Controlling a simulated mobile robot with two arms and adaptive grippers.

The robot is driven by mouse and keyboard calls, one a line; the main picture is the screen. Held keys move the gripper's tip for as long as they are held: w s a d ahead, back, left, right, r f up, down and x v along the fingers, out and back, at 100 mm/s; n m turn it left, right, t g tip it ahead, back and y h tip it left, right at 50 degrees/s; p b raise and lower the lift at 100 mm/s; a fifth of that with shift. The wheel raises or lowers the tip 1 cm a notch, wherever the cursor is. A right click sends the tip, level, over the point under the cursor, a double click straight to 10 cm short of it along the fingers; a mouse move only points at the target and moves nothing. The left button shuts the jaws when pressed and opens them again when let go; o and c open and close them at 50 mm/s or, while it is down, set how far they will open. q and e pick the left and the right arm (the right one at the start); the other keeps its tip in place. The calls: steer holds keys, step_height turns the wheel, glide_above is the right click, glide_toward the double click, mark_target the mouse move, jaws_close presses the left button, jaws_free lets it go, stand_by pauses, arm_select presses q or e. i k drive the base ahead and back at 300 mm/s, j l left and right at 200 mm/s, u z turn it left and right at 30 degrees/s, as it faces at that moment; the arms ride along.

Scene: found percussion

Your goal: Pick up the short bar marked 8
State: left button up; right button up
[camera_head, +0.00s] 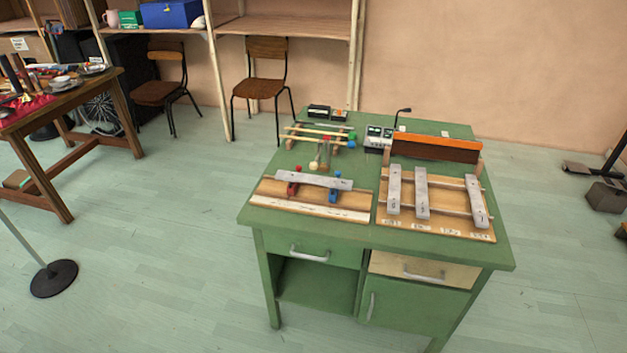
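Three short grey metal bars lie side by side across the rails of a wooden frame (450,212) on the right of the green desk. They are a left bar (394,189), a middle bar (421,193) and a right bar (476,201), with a gap between the middle and right ones. Small dark marks show near their front ends, but I cannot read which is the 8. A longer grey bar (314,180) lies crosswise over a red and a blue support on a wooden board (340,211) at the left. Neither of my grippers shows.
The green desk (375,239) stands in open floor. A cluttered wooden table (58,105) stands left, with two chairs behind. A round-based stand (53,278) is front left.

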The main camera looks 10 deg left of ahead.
mark_target(331, 182)
steer(key=i+j+u, duration=0.4)
steer(key=j+u, duration=0.15)
steer(key=i+j+u, duration=0.25)
steer(key=u, duration=0.25)
steer(key=i+j+u, duration=0.3)
steer(key=u, duration=0.15)
steer(key=i+j+u, duration=0.25)
steer(key=u, duration=0.25)
steer(key=i+j, duration=0.1)
steer(key=i, duration=0.4)
steer(key=i+z, duration=0.15)
steer(key=i, duration=0.35)
steer(key=i+z, duration=0.2)
steer(key=z, duration=0.25)
steer(key=i+z, duration=0.25)
steer(key=z, duration=0.25)
steer(key=i+j+z, duration=0.15)
steer(key=z, duration=0.3)
steer(key=i+z, duration=0.25)
steer(key=z, duration=0.25)
steer(key=i+j+z, duration=0.1)
steer(key=i+z, duration=0.15)
steer(key=z, duration=0.2)
steer(key=i+j+z, duration=0.2)
steer(key=z, duration=0.3)
steer(key=i+j+z, duration=0.2)
steer(key=z, duration=0.3)
steer(key=i+j+z, duration=0.1)
steer(key=j+z, duration=0.4)
steer(key=l, duration=0.1)
